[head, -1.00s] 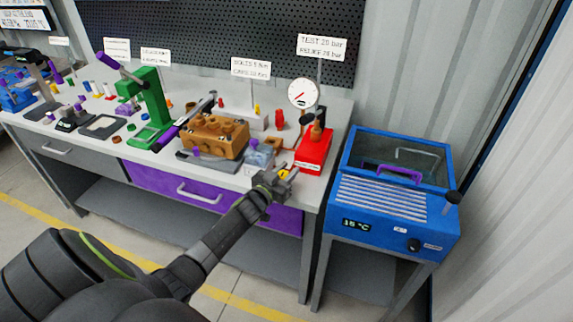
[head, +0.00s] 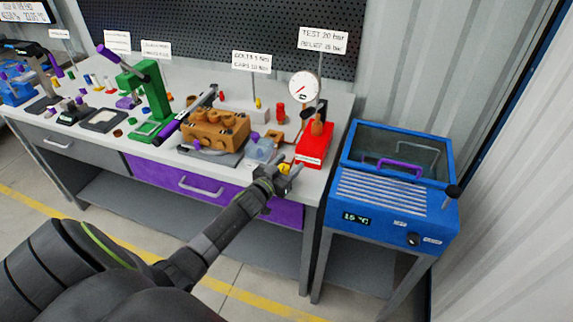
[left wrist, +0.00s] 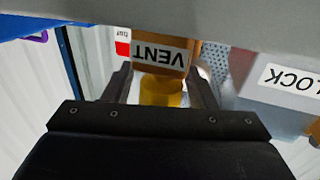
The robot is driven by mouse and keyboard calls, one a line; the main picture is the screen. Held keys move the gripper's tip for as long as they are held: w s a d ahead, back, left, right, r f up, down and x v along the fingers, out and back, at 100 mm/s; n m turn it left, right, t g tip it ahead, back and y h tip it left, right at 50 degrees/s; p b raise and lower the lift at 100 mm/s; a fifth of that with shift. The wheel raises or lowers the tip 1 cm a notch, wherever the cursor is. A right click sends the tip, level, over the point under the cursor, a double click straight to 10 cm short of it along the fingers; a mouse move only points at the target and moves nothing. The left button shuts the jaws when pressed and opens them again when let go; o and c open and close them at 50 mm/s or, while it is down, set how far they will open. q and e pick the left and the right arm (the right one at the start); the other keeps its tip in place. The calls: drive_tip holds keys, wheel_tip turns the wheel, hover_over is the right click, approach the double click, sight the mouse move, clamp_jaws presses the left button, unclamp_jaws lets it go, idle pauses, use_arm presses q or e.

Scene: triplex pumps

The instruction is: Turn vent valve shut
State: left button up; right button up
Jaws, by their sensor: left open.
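The vent valve shows in the left wrist view as a yellow knob (left wrist: 162,93) below a tan block with an upside-down VENT label (left wrist: 160,55). My left gripper (left wrist: 160,88) is open, with one finger on each side of the knob. Whether the fingers touch it I cannot tell. In the head view my left gripper (head: 283,176) is at the bench's front edge, just in front of the red test unit (head: 314,146), with the yellow knob (head: 284,169) showing at its fingers. My right gripper is not in view.
A pressure gauge (head: 304,87) stands above the red unit. A brown pump block (head: 214,130) and a clear box (head: 262,150) are to its left. A blue bath (head: 398,190) stands right of the bench. In the left wrist view a LOCK label (left wrist: 290,79) is close on the right.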

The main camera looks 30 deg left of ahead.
use_arm(q)
drive_tip(key=shift+s, duration=0.1)
drive_tip(key=s+b, duration=0.2)
drive_tip(key=s, duration=1.5)
drive_tip(key=shift+a, duration=0.35)
drive_tip(key=shift+s, duration=0.1)
